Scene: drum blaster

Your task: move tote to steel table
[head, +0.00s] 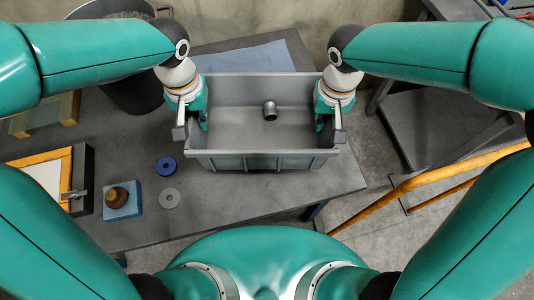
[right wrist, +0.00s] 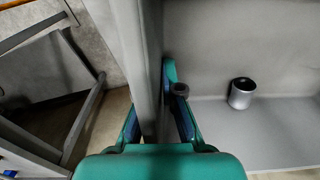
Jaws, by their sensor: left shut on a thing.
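The grey tote (head: 262,161) is upright at the right end of a grey table (head: 240,208). I cannot tell whether it rests on the table or is just above it. A short grey pipe piece (head: 270,110) lies inside; it also shows in the right wrist view (right wrist: 242,93). My left gripper (head: 194,122) is shut on the tote's left wall. My right gripper (head: 328,122) is at the right wall; in the right wrist view its fingers (right wrist: 158,115) straddle that wall. Whether they press on it is unclear.
Left of the tote are a blue ring (head: 166,166), a grey washer (head: 169,198), a blue block with a brown knob (head: 122,200) and a dark bin (head: 130,90). A blue sheet (head: 248,60) lies behind. A dark stand (head: 435,125) and orange rail (head: 425,180) are right.

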